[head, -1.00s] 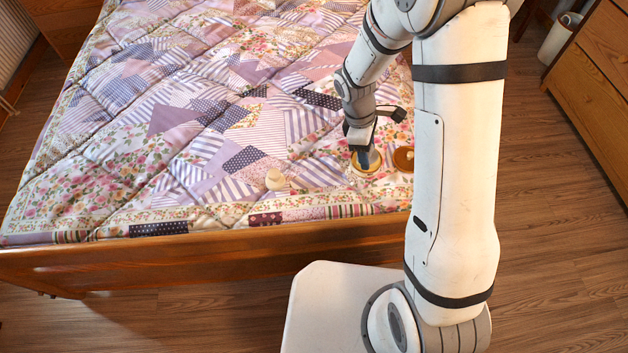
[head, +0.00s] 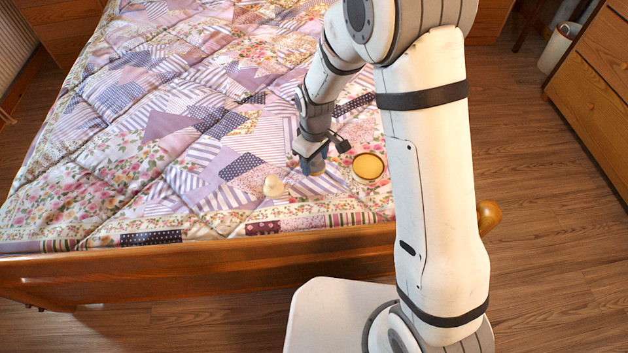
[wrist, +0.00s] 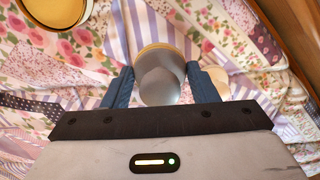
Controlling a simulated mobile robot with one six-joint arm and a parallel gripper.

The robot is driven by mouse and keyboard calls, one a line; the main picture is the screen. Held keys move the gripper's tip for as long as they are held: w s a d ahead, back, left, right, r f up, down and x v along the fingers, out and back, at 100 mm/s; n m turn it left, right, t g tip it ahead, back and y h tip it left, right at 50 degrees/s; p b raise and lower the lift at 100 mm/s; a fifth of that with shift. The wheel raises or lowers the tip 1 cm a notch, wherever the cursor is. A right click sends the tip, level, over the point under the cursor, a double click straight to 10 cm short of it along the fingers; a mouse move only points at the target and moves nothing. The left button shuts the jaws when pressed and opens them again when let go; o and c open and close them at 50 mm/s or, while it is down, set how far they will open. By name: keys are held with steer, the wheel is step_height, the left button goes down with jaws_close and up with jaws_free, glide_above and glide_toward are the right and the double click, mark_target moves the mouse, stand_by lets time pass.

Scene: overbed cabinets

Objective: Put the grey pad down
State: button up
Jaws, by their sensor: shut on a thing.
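The grey pad (wrist: 160,80) is round with a tan rim and sits between the two fingers of my gripper (wrist: 163,88) in the wrist view. My gripper is shut on it. In the head view my gripper (head: 313,168) points down over the patchwork quilt (head: 215,125), near the foot of the bed, with the pad low at its tips. I cannot tell whether the pad touches the quilt. A round dish with a yellow inside (head: 368,167) lies on the quilt to the right of my gripper; it also shows in the wrist view (wrist: 55,10).
A small cream knobbed object (head: 273,186) stands on the quilt left of my gripper; in the wrist view a cream shape (wrist: 218,80) shows partly behind the right finger. The wooden footboard (head: 190,270) runs along the near edge. The quilt farther left is clear.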

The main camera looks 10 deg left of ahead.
mark_target(315, 184)
steer(key=shift+o, duration=0.2)
step_height(315, 184, down, 8)
steer(key=shift+f+b, duration=0.15)
steer(key=shift+b, duration=0.6)
steer(key=shift+c, duration=0.5)
steer(key=o, duration=0.9)
steer(key=shift+o, duration=0.2)
